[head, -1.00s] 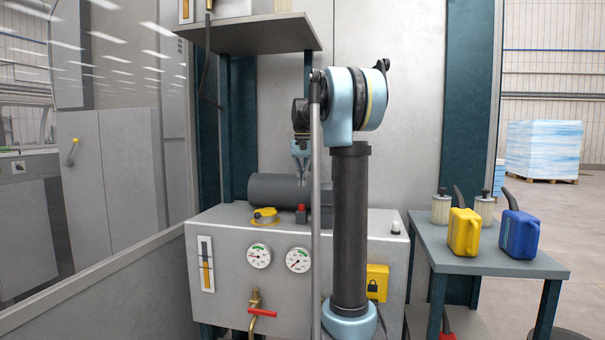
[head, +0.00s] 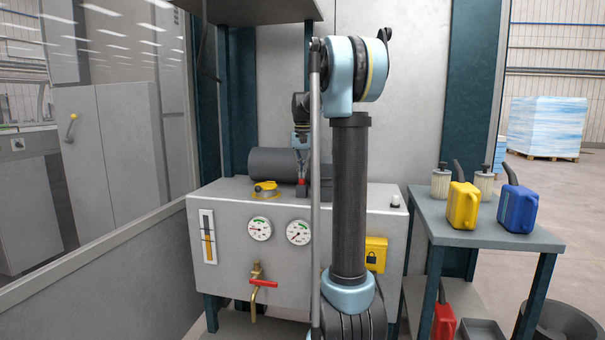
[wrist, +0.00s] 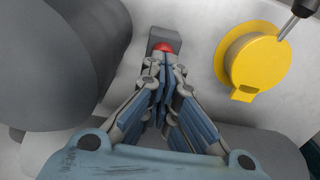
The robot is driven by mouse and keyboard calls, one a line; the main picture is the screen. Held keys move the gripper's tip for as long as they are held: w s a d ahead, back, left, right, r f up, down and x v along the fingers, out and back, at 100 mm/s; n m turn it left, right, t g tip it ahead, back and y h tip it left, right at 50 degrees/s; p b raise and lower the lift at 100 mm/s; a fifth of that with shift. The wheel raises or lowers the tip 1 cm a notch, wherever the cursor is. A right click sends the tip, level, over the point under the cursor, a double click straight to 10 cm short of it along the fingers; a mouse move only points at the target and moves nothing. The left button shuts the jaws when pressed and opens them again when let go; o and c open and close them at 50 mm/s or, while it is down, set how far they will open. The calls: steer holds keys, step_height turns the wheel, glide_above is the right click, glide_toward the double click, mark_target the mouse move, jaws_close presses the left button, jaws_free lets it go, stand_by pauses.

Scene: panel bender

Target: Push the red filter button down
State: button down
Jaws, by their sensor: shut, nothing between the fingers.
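The red filter button (head: 301,181) sits on a small dark grey block on top of the grey tank, in front of a dark grey cylinder. It also shows in the wrist view as a red dome (wrist: 163,46) just beyond the fingertips. My gripper (head: 302,175) points down right over the button, with its fingers shut and empty. In the wrist view the shut fingertips (wrist: 164,62) overlap the near edge of the button and partly hide it. I cannot tell whether they touch it or how far down it is.
A yellow cap (wrist: 254,60) stands beside the button block. The dark grey cylinder (head: 272,162) lies close by. The tank front (head: 225,255) carries gauges and a red-handled tap. A side table (head: 455,232) holds yellow and blue cans. A shelf hangs above at the left.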

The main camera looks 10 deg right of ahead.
step_height(320, 180, down, 2)
steer(key=shift+f, duration=0.1)
stand_by(0.4)
step_height(320, 180, up, 14)
stand_by(0.5)
steer(key=shift+w, duration=0.1)
